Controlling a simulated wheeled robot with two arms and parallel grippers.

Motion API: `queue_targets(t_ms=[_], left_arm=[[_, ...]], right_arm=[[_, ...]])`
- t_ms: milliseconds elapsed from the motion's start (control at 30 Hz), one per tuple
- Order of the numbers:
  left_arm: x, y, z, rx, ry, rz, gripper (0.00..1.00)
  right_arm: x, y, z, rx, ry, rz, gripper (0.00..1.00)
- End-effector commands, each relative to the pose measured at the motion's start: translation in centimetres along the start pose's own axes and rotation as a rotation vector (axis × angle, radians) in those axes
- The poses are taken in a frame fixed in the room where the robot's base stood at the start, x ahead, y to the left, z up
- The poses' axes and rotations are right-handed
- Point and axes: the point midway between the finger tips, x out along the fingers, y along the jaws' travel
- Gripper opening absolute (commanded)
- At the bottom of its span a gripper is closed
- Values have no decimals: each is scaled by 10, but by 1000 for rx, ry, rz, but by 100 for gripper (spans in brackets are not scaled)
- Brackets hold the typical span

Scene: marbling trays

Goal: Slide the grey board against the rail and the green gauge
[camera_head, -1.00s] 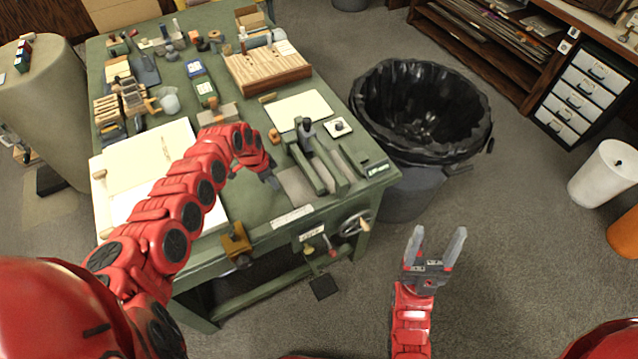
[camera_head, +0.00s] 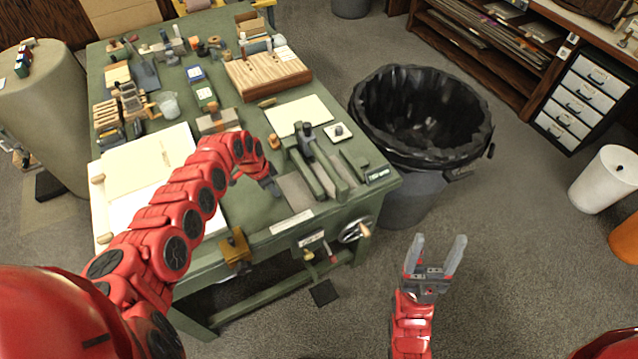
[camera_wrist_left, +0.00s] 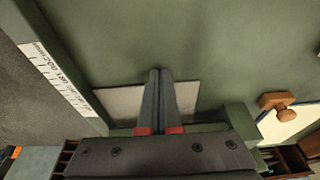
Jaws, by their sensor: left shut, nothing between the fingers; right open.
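The grey board (camera_head: 294,191) lies flat near the front right of the green workbench, beside a green bar (camera_head: 307,172). It also shows in the left wrist view (camera_wrist_left: 119,101), partly hidden behind my fingers. My left gripper (camera_head: 276,192) is shut and empty at the board's left side. In the left wrist view its fingertips (camera_wrist_left: 160,72) overlap the board; contact is unclear. A labelled green strip (camera_wrist_left: 55,78) runs along the table edge near one end of the board. I cannot tell for certain which green piece is the gauge. My right gripper (camera_head: 436,246) is open and empty, off the table.
A white sheet (camera_head: 298,115), a small white tile (camera_head: 338,132) and a green block (camera_head: 354,162) lie near the board. A large white tray (camera_head: 150,170) lies at the left. A black-lined bin (camera_head: 420,120) stands right of the bench.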

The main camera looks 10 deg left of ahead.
Motion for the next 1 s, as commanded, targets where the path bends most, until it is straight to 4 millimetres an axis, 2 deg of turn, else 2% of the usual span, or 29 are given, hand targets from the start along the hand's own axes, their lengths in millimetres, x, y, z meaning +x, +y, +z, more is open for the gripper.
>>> queue_targets(t_ms=[533, 1000], left_arm=[[0, 0, -1, 0, 0, 0, 0], [3, 4, -11, 1, 0, 0, 0]], right_arm=[[2, 0, 0, 0, 0, 0, 67], [-3, 0, 0, 0, 0, 0, 67]])
